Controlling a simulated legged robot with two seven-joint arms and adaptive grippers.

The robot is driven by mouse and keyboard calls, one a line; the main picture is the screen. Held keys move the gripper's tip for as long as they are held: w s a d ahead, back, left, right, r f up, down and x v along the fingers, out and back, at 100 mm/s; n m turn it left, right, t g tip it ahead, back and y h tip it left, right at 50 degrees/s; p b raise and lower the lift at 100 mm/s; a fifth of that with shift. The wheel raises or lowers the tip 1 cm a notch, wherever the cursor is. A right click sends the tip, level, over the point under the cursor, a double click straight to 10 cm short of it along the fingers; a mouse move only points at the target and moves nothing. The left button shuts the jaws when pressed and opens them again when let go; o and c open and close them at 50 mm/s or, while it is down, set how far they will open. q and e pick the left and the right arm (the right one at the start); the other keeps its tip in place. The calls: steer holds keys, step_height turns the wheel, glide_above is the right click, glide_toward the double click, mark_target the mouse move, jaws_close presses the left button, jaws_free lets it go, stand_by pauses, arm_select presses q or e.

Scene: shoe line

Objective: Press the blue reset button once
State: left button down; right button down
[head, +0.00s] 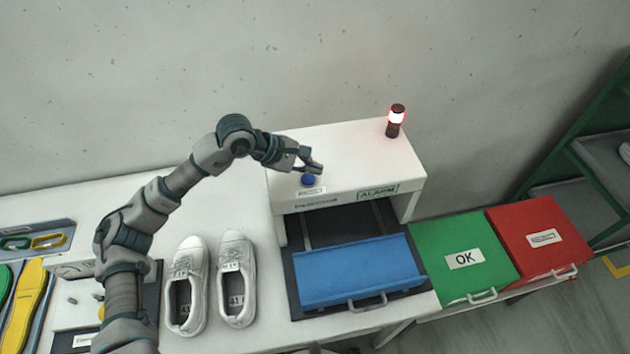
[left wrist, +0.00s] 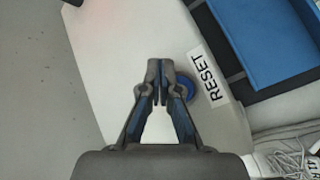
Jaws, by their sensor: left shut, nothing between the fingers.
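The blue reset button (head: 308,180) sits on top of the white machine housing, near its front left, behind a small label. In the left wrist view the button (left wrist: 214,89) shows beside the RESET label (left wrist: 210,78), partly hidden by my finger. My left gripper (head: 316,167) is shut and empty, just above and behind the button in the head view. In the left wrist view its fingertips (left wrist: 160,72) are together, to the left of the button. I cannot tell whether they touch anything. My right gripper is not in view.
A red-lit beacon (head: 396,119) stands at the housing's back right, with an ALARM label (head: 378,192) on its front. A blue panel (head: 357,271) lies below. White shoes (head: 236,281) stand left. Green (head: 440,240) and red (head: 525,215) bins are at right.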

arm_select(q)
steer(key=shift+w+a+f, duration=0.1)
steer(key=shift+a+f, duration=0.25)
steer(key=shift+a, duration=0.9)
steer(key=shift+a+r, duration=0.1)
steer(key=shift+a, duration=0.2)
steer(key=shift+d, duration=1.25)
steer(key=shift+a, duration=1)
steer(key=shift+d, duration=0.4)
steer(key=shift+d+f+b, duration=0.2)
steer(key=shift+d+b, duration=0.1)
steer(key=shift+d, duration=0.15)
steer(key=shift+d+f+b, duration=0.2)
steer(key=shift+d+b, duration=0.05)
steer(key=shift+d, duration=0.2)
steer(key=shift+a, duration=0.7)
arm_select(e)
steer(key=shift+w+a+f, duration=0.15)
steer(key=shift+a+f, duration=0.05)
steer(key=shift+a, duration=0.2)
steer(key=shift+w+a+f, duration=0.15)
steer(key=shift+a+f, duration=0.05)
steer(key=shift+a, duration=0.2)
